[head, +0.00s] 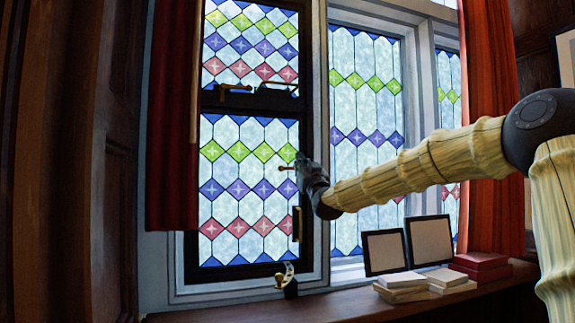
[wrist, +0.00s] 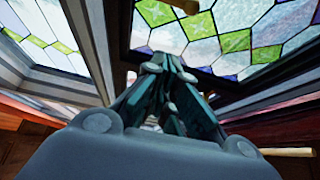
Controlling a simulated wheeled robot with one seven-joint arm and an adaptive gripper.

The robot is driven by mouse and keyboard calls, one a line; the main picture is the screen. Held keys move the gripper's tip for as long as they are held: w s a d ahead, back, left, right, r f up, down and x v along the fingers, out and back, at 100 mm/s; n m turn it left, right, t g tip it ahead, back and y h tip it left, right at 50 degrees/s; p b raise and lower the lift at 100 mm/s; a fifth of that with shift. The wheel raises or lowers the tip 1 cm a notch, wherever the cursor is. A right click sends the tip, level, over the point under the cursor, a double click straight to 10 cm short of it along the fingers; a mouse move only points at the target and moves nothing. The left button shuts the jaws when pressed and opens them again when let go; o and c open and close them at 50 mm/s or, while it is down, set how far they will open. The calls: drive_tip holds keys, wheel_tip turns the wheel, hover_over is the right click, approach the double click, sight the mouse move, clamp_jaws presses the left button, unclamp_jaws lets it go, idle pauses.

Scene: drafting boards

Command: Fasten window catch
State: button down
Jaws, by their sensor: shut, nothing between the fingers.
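The stained-glass window's dark-framed lower pane (head: 250,123) fills the left part of the head view and looks closed. A brass handle (head: 297,224) stands upright on its right edge. A short brass piece (head: 286,168) sticks out left of my gripper (head: 302,160), which partly hides that edge; I cannot tell which piece is the catch. My gripper is shut and empty, in front of the frame's right side. In the wrist view its fingertips (wrist: 165,62) meet before the glass. One brass bar (wrist: 185,5) shows beyond them, and another (wrist: 290,152) lies at lower right.
The upper pane has a brass handle (head: 234,87) and a dark stay (head: 279,90). A brass fitting (head: 286,275) stands at the sill. Picture frames (head: 384,252), white books (head: 402,281) and red books (head: 480,266) sit on the right sill. Red curtains (head: 172,120) hang at both sides.

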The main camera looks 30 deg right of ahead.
drive_tip(key=p+x, duration=0.6)
drive_tip(key=x, duration=0.4)
drive_tip(key=f, duration=0.2)
drive_tip(key=w+f+p, duration=0.1)
drive_tip(key=f, duration=0.1)
drive_tip(key=shift+d+f, duration=0.1)
drive_tip(key=shift+d, duration=0.15)
drive_tip(key=shift+f, duration=0.15)
drive_tip(key=shift+a+n+y, duration=0.1)
drive_tip(key=shift+n+y, duration=0.3)
